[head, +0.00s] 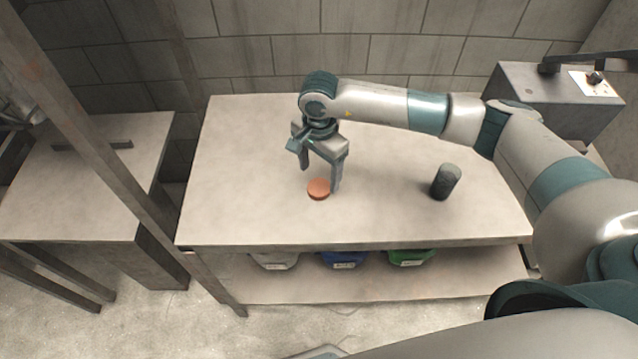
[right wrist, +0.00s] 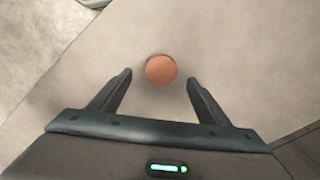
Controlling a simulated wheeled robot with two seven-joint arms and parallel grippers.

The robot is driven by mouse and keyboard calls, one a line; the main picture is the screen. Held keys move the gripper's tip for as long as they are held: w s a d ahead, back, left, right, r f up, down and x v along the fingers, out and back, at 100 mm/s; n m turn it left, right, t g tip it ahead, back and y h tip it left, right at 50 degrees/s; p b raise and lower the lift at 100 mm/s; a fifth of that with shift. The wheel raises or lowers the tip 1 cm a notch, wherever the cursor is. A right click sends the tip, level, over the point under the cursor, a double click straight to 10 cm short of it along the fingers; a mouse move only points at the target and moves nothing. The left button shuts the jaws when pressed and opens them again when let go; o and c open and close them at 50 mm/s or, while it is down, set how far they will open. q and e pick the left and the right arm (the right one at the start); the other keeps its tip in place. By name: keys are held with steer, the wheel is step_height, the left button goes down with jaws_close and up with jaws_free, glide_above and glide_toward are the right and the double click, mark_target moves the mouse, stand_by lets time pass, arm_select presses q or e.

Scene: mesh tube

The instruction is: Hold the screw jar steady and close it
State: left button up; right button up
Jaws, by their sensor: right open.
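An orange-brown round lid (head: 318,189) lies flat on the tabletop near its middle. It also shows in the right wrist view (right wrist: 161,70), just beyond and between the fingertips. A dark grey-green cylindrical jar (head: 445,182) stands on the table to the right of the lid. My right gripper (head: 319,184) points down over the lid, open, with its fingers apart; in the right wrist view (right wrist: 160,78) nothing is between them. I cannot tell whether a fingertip touches the lid. My left gripper is not in view.
The table (head: 240,200) is otherwise bare, with free room left of the lid. Grey, blue (head: 343,260) and green (head: 410,257) bins sit on the shelf below. A grey machine box (head: 560,95) stands at the back right. A metal post (head: 110,160) crosses the left side.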

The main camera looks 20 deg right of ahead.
mark_target(319, 187)
steer(key=shift+f, duration=0.15)
steer(key=shift+w+f+p, duration=0.1)
steer(key=shift+f+p, duration=0.65)
steer(key=shift+p, duration=0.15)
step_height(319, 187, down, 3)
steer(key=shift+w+r+p, duration=0.1)
steer(key=shift+p, duration=0.6)
steer(key=shift+f, duration=0.45)
steer(key=shift+c, duration=0.4)
steer(key=c, duration=1)
steer(key=shift+c, duration=0.6)
